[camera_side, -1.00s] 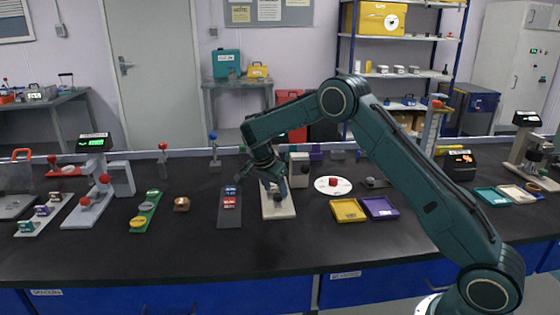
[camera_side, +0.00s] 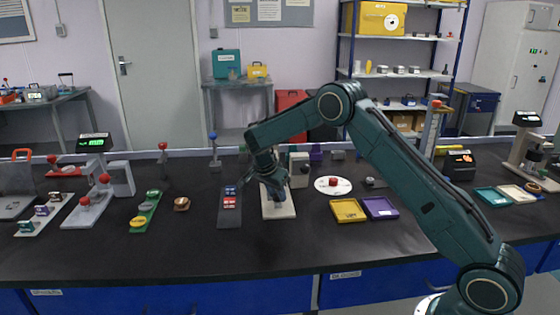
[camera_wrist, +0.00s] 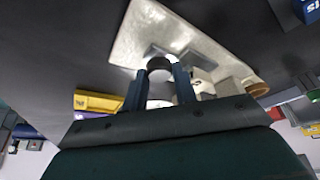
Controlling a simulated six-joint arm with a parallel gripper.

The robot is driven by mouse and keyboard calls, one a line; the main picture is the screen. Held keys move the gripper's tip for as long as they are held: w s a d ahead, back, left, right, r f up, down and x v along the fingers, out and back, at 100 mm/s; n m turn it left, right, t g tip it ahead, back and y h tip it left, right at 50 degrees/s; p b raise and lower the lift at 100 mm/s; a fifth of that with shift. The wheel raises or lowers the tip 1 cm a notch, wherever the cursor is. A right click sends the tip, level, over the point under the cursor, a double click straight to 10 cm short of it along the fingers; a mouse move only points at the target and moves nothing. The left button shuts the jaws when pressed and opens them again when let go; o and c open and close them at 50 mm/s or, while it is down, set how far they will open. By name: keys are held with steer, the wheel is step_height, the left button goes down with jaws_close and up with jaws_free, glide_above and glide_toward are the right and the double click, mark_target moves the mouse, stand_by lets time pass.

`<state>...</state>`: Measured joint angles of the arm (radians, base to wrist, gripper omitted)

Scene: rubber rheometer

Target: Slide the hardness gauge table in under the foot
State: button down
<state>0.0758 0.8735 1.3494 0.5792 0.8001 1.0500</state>
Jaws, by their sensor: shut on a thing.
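The hardness gauge has a cream base plate (camera_side: 280,211), which also shows in the wrist view (camera_wrist: 137,38). My gripper (camera_side: 278,199) is low over this plate, pointing down. In the wrist view my gripper (camera_wrist: 158,76) is shut on a dark round knob (camera_wrist: 159,64), with one blue finger on each side. A grey metal piece (camera_wrist: 203,52) lies beside the knob on the plate; I cannot tell for sure whether it is the table. The foot is not clear in either view, and my gripper and arm hide much of the gauge.
A dark board with blue and red blocks (camera_side: 229,206) lies close to the left of the plate. A white disc (camera_side: 346,187) with a red piece, a yellow tray (camera_side: 348,211) and a purple tray (camera_side: 380,208) lie to the right. The front bench strip is clear.

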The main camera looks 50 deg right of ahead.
steer(key=shift+w+d+r, duration=0.1)
steer(key=shift+w+d, duration=1.3)
steer(key=c, duration=1.1)
jaws_free()
steer(key=v, duration=1.3)
steer(key=shift+a+r, duration=0.2)
steer(key=shift+r, duration=0.05)
